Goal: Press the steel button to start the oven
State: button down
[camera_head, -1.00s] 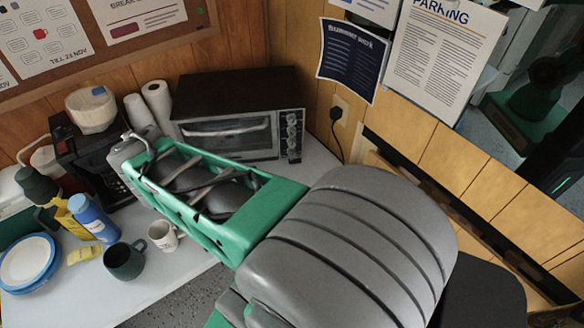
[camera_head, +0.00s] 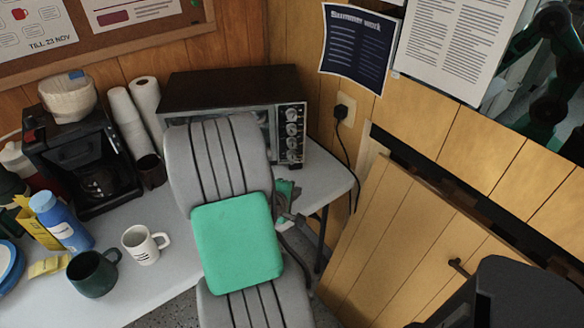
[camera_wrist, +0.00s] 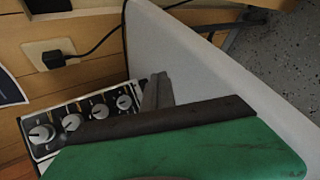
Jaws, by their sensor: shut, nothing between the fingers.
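The oven (camera_head: 235,90) is a dark toaster oven with a steel front, on the table against the corner. Its control panel (camera_head: 305,131) at the right has a column of several round steel controls. The lowest control (camera_head: 294,156) may be the steel button; I cannot tell it surely from a knob. In the wrist view the controls run in a row along the panel, ending with the one (camera_wrist: 124,102) nearest my gripper (camera_wrist: 157,92). My gripper is shut and empty, beside that end of the panel, apparently apart from it. My arm hides much of the oven door in the head view.
A white mug (camera_head: 142,250), a dark mug (camera_head: 92,274) and a blue bottle (camera_head: 62,222) stand left of my arm. A coffee maker (camera_head: 75,150) is behind them. A socket with a black cable (camera_head: 345,140) is right of the oven. The table's right end (camera_head: 330,180) is bare.

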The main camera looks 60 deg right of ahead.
jog(key=shift+w+d+b, duration=0.35)
jog(key=shift+w+d, duration=0.5)
jog(key=shift+d, duration=0.35)
jog(key=shift+w+d+b, duration=0.35)
jog(key=shift+w+d, duration=0.45)
jog(key=shift+d, duration=0.45)
jog(key=shift+w+d+b, duration=0.35)
jog(key=shift+w+d, duration=0.5)
jog(key=shift+d, duration=0.35)
jog(key=shift+w+d, duration=0.1)
jog(key=shift+w+d, duration=0.15)
jog(key=shift+d, duration=0.05)
jog(key=shift+w+d, duration=0.25)
jog(key=shift+d, duration=0.1)
jog(key=shift+a, duration=0.1)
jog(key=shift+s+a, duration=0.45)
jog(key=shift+a, duration=0.15)
jog(key=shift+s+a+p, duration=0.4)
jog(key=shift+s+a, duration=0.3)
jog(key=shift+a, duration=0.35)
jog(key=shift+s+a+p, duration=0.4)
jog(key=shift+s+a, duration=0.3)
jog(key=shift+a, duration=0.3)
